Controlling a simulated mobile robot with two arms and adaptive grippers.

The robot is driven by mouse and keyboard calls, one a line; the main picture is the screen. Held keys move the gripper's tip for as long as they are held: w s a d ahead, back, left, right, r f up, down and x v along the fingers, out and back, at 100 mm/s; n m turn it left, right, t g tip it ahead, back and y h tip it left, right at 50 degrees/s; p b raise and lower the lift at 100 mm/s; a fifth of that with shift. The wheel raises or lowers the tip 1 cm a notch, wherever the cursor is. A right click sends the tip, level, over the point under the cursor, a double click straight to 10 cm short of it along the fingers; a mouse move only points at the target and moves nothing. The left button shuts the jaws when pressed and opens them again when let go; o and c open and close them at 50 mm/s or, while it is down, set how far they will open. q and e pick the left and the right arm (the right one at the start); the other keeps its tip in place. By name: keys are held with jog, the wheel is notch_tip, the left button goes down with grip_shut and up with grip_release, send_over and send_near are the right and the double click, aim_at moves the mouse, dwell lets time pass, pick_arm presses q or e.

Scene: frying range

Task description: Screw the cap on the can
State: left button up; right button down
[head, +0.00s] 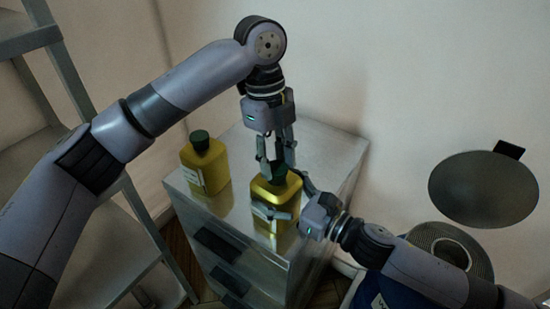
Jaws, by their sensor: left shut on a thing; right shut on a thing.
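A yellow can (266,192) stands upright on the metal cabinet top. A dark green cap (279,173) sits at its top opening; whether it is seated on the thread cannot be told. My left gripper (277,168) comes straight down from above and is shut on the cap, its fingers partly hiding it. My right gripper (284,202) reaches in from the right and is shut on the can's body, with a finger across its front. The can's right side is partly hidden by this gripper.
A second yellow can (205,166) with a dark green cap stands to the left on the same metal cabinet (320,160). Grey shelving (85,90) is at the left. A round dark plate (483,189) is at the right. The cabinet top's back right is clear.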

pick_arm(q)
jog(key=m, duration=0.6)
jog(key=shift+d+m+g+y, duration=0.1)
jog(key=shift+m+g+y, duration=0.2)
jog(key=shift+y, duration=0.1)
jog(key=m, duration=0.4)
jog(key=shift+w+y, duration=0.1)
jog(key=shift+y, duration=0.3)
jog(key=m, duration=0.4)
jog(key=shift+d+y, duration=0.1)
jog(key=shift+y, duration=0.2)
jog(key=m, duration=0.5)
jog(key=shift+m+t, duration=0.3)
jog(key=shift+t, duration=0.1)
jog(key=o, duration=0.7)
